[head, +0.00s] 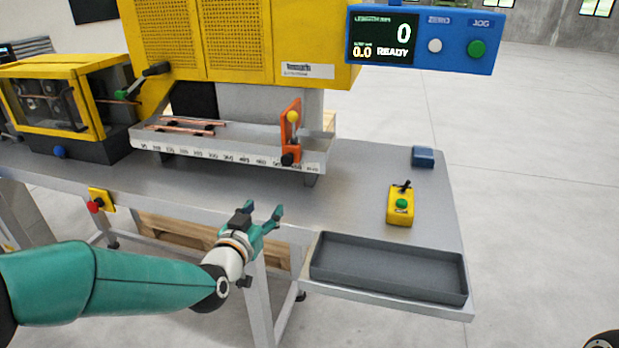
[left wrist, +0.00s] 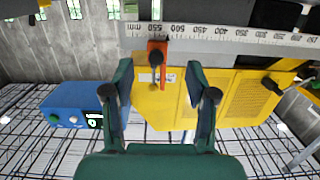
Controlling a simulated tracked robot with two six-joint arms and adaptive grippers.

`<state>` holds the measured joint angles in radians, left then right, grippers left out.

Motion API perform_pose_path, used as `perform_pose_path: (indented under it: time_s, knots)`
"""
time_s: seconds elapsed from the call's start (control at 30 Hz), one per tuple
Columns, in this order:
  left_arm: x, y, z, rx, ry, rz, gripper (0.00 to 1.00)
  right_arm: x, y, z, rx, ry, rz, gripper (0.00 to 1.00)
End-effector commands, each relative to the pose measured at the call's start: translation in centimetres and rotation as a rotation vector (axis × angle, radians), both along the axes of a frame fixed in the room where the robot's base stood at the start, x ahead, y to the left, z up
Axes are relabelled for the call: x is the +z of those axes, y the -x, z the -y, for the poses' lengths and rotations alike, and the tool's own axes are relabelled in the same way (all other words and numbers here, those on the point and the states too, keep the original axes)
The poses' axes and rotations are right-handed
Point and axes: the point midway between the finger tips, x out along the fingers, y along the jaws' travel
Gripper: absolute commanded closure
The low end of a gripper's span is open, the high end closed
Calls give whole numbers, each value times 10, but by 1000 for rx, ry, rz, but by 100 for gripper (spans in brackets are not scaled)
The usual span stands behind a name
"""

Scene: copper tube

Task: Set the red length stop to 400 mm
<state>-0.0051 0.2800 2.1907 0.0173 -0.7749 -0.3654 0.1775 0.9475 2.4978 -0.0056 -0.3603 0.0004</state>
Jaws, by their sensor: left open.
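The red length stop (head: 291,132) is an upright orange-red plate with a yellow knob and a dark clamp low at its front. It sits near the right end of the trough's millimetre scale (head: 226,157). In the left wrist view the scale (left wrist: 228,34) appears upside down, and the stop (left wrist: 157,56) is close to the 550 mark. My left gripper (head: 264,211) is open and empty, in front of the table edge and apart from the stop. In its wrist view the stop lies ahead between the open fingers (left wrist: 158,80).
Copper tubes (head: 187,128) lie in the trough left of the stop. A yellow button box (head: 400,205), a blue block (head: 423,157) and a dark empty tray (head: 388,268) are at the right. A blue panel (head: 425,40) reads 0 and READY. The table in front of the trough is clear.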

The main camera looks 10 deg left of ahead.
Motion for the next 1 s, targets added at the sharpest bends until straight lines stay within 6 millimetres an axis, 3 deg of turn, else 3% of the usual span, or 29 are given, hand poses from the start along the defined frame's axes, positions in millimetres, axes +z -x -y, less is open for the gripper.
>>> perform_pose_path:
  time_s: [0.03, 0.1, 0.37, 0.57, 1.0]
  knots:
    - [13, 4, -2, 4, 2, 62, 43, -21, 0, 0, 1, 0, 0, 60]
    - [29, 10, -3, 5, 4, 106, 43, -28, 0, 0, 1, 0, -1, 60]
    - [38, 2, -1, 1, 5, 122, 43, -25, 0, 0, 1, 0, 0, 60]
    - [39, -29, -1, 3, 6, 120, 43, -14, 0, 0, 1, 0, 0, 60]
    - [38, -121, 1, 4, 6, 120, 43, 17, 0, 0, 1, 0, 0, 60]
